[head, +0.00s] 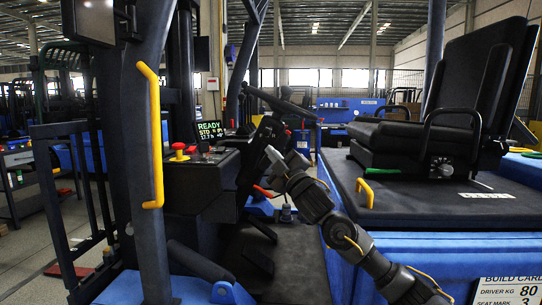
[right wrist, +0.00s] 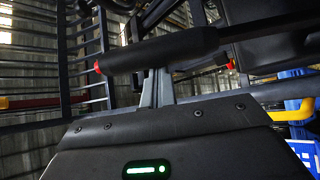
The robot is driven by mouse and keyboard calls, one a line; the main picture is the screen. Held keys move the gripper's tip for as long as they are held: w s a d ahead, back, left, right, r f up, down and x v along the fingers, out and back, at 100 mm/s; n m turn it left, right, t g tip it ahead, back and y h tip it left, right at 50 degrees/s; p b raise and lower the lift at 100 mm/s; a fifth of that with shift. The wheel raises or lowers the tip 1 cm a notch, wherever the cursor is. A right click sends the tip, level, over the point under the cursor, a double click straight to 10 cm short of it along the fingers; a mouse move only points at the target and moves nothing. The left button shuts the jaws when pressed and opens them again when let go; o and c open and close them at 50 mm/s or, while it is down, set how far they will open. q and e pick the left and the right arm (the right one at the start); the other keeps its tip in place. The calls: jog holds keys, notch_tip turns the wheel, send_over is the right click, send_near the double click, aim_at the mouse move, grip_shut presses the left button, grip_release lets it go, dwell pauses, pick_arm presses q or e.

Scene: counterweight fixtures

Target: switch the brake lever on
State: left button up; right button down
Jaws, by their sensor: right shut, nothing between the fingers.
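My right gripper (head: 272,154) reaches up from the lower right into the driver's space of the blue and black truck, beside the dark dashboard. Its two grey fingers (right wrist: 157,88) are together with nothing between them. In the right wrist view a thick black cylindrical grip (right wrist: 160,49) lies across just beyond the fingertips. I cannot tell whether they touch it, or whether this grip is the brake lever. In the head view a small red lever-like part (head: 262,191) shows just below the gripper. No label marks the brake lever. My left gripper is not in view.
A steering wheel (head: 283,104) is above the gripper. A red mushroom button (head: 179,150) and a lit READY display (head: 210,130) stand to its left. A yellow grab handle (head: 153,135) is on the pillar. The black seat (head: 418,137) is at right.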

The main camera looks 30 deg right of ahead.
jog(key=shift+d, duration=0.1)
